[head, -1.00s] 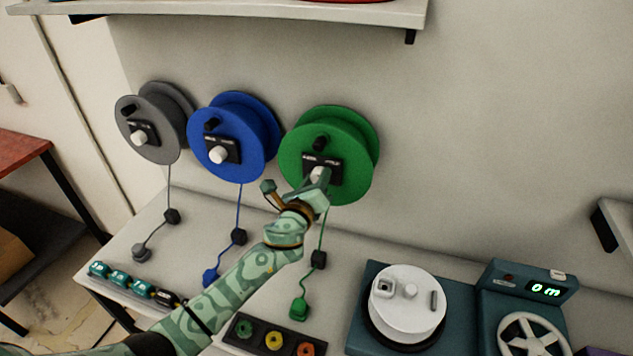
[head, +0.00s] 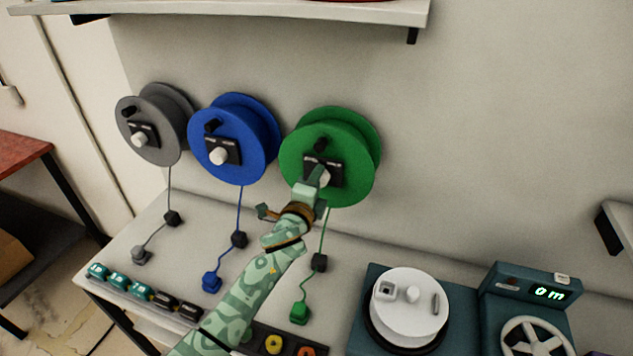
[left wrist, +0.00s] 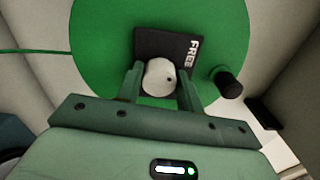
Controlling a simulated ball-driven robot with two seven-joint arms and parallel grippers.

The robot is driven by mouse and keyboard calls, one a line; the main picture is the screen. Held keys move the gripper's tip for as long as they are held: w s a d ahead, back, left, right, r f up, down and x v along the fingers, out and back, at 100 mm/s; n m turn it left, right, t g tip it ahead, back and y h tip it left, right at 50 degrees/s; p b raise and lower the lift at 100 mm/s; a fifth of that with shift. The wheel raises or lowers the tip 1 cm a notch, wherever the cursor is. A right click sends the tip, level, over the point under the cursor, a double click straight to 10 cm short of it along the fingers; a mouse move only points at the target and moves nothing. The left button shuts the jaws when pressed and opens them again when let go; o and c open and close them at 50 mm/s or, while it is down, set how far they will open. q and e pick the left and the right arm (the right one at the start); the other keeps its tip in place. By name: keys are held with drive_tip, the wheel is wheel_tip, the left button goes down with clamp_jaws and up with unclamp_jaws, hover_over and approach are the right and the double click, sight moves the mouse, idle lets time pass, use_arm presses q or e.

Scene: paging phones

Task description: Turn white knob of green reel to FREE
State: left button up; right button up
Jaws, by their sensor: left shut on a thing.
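The green reel (head: 335,128) hangs on the wall, right of two other reels. Its white knob (left wrist: 158,78) sits on a dark plate (left wrist: 166,46) that carries the word FREE, seen on the plate's right side in the left wrist view. My left gripper (head: 320,178) reaches the front of the reel and is shut on the white knob, with one finger on each side of it in the left wrist view (left wrist: 160,88). A small dark mark shows on the knob's right side, toward FREE. The rest of the plate's lettering is hidden or too small to read. My right gripper is not in view.
A blue reel (head: 232,122) and a grey reel (head: 152,118) hang to the left, each with a white knob. Cords hang down to the bench (head: 190,243). A white drum (head: 408,310) and a counter reading 0 m (head: 547,293) stand right. A shelf (head: 300,12) is above.

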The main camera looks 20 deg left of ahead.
use_arm(q)
drive_tip(key=shift+n, duration=0.6)
drive_tip(key=o, duration=1)
drive_tip(key=s, duration=1.6)
drive_tip(key=shift+s+a, duration=0.15)
drive_tip(key=shift+a, duration=0.15)
